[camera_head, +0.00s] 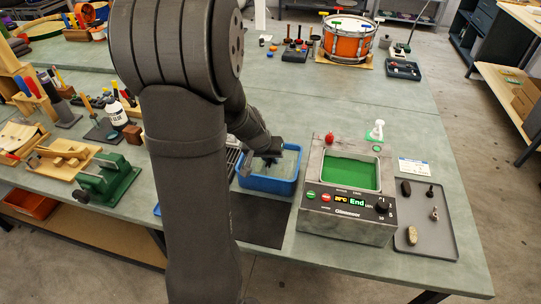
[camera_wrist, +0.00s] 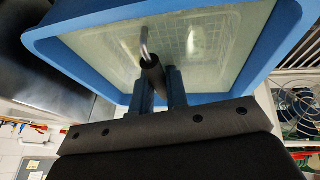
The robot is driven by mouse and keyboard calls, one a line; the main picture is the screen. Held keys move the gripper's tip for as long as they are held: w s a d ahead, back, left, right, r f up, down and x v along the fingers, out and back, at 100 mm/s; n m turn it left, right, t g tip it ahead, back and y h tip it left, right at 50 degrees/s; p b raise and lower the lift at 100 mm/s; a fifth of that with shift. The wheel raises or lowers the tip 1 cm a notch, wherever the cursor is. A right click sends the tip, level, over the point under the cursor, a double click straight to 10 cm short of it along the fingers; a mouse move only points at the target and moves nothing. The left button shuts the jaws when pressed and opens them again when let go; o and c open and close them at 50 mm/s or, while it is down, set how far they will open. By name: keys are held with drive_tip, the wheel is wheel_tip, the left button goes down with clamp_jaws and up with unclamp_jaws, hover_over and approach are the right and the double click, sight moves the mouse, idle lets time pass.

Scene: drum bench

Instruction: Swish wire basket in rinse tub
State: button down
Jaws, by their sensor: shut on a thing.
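The blue rinse tub (camera_head: 268,188) stands on the bench left of the green-filled machine. In the wrist view, the tub's blue rim (camera_wrist: 290,40) frames pale, cloudy water. The wire basket (camera_wrist: 200,40) shows faintly as a mesh grid in the water inside the tub. Its metal stem and dark handle grip (camera_wrist: 152,73) rise toward me. My gripper (camera_wrist: 163,84) is shut on this handle, over the tub. In the head view my gripper (camera_head: 270,160) is above the tub, and the basket there is mostly hidden. Whether the basket touches the tub floor cannot be told.
A cleaning machine (camera_head: 347,215) with green liquid and a display reading "End" stands right of the tub. A grey tray (camera_head: 425,245) with small parts lies farther right. A dark mat (camera_head: 262,222) lies in front of the tub.

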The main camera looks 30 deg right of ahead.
drive_tip(key=shift+r, duration=5.05)
